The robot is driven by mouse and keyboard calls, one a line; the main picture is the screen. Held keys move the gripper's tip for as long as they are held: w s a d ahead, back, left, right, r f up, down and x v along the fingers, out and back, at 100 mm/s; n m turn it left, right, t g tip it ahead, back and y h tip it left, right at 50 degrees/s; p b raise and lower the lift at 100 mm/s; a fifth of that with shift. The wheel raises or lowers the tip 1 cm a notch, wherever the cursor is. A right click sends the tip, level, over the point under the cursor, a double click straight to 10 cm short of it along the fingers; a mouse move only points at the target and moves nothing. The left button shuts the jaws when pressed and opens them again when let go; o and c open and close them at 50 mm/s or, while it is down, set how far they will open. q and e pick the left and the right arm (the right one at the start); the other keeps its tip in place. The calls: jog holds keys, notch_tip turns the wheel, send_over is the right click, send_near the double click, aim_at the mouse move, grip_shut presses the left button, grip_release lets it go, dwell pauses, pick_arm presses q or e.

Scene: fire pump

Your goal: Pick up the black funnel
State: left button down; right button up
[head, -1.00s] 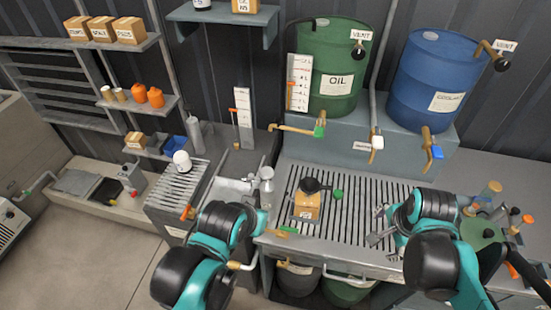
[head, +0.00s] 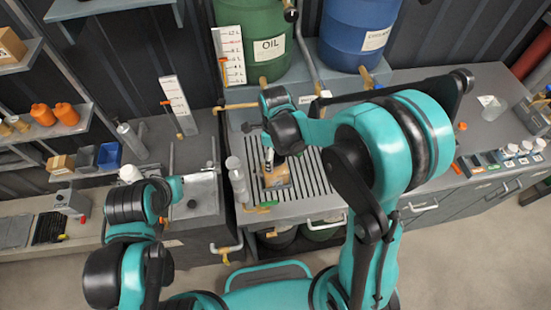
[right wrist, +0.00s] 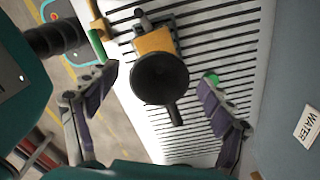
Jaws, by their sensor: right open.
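The black funnel (right wrist: 160,78) shows in the right wrist view as a round dark disc with a short handle. It sits on top of a tan box (right wrist: 155,40), which stands on the slatted grate. My right gripper (right wrist: 157,92) is open, its two purple-padded fingers apart on either side of the funnel, not visibly touching it. In the head view my right gripper (head: 268,158) is over the box (head: 276,176), and the arm hides the funnel. My left gripper (head: 207,172) is near the left counter; its jaws are too small to read.
The grate (head: 318,180) surrounds the box. A green oil drum (head: 262,45) and a blue drum (head: 352,38) stand behind, with taps over the grate. A grey bottle (head: 238,182) stands left of the box. Several small jars (head: 510,150) line the right counter.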

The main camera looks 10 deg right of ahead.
jog(key=shift+d+f, duration=0.1)
jog(key=shift+f, duration=0.7)
jog(key=shift+s, duration=0.1)
jog(key=c, duration=1.3)
jog(key=shift+r, duration=0.1)
